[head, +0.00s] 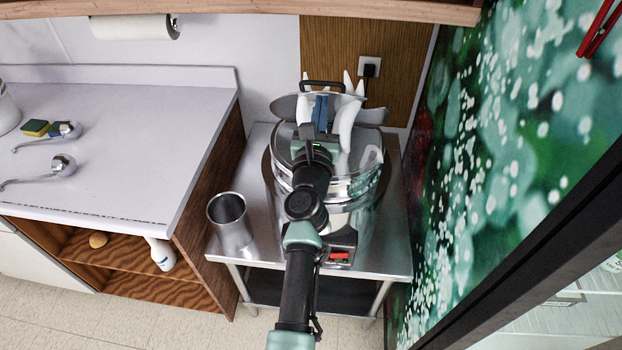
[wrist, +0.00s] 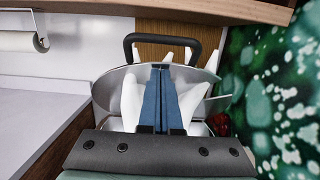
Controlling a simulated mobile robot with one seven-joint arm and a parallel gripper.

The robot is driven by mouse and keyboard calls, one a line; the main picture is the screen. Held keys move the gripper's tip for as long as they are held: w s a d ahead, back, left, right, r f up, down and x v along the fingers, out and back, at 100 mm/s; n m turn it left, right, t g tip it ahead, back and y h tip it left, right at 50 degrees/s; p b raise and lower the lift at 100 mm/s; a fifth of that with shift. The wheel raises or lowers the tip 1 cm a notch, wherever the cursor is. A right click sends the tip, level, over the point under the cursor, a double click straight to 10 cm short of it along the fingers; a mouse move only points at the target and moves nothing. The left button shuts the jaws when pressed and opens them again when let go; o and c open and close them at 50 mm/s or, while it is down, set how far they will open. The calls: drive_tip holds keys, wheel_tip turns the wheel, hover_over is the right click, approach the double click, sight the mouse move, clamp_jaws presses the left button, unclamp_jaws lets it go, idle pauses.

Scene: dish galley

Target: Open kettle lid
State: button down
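The kettle (head: 365,185) is a wide round steel pot on a steel stand. Its lid (head: 285,104) is tilted up at the back, with a black handle (head: 322,84) at its top; the raised lid (wrist: 105,92) and handle (wrist: 128,48) also show in the wrist view. My gripper (head: 321,98) reaches over the kettle from the front, below the handle. Its blue fingers (wrist: 163,70) look pressed together, with nothing visible between them. White curved pieces flank the fingers. The fingers overlap the lid in view; contact is unclear. My arm hides part of the kettle's front.
A steel cup (head: 231,222) stands on the stand (head: 385,262) left of the kettle. A grey counter (head: 110,140) with two ladles and a sponge (head: 35,128) is at left. A patterned green wall (head: 500,150) is close on the right. A wooden shelf (head: 250,8) overhangs above.

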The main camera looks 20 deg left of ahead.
sight(322, 92)
drive_tip(key=shift+w+a+r, duration=0.15)
drive_tip(key=shift+w+r, duration=0.25)
drive_tip(key=shift+w, duration=0.15)
drive_tip(key=shift+w+a+r, duration=0.15)
drive_tip(key=shift+w+r, duration=0.2)
drive_tip(key=shift+w, duration=0.15)
drive_tip(key=shift+w+r, duration=0.15)
drive_tip(key=shift+w, duration=0.05)
drive_tip(key=shift+w+a+r+b, duration=0.2)
drive_tip(key=shift+w+r, duration=0.05)
drive_tip(key=shift+w, duration=0.2)
drive_tip(key=shift+w+a+r+b, duration=0.15)
drive_tip(key=shift+w+r, duration=0.1)
drive_tip(key=shift+w, duration=0.2)
drive_tip(key=shift+w, duration=0.1)
drive_tip(key=shift+r+b+x, duration=0.2)
drive_tip(key=shift+b+x, duration=0.65)
drive_tip(key=shift+x, duration=0.4)
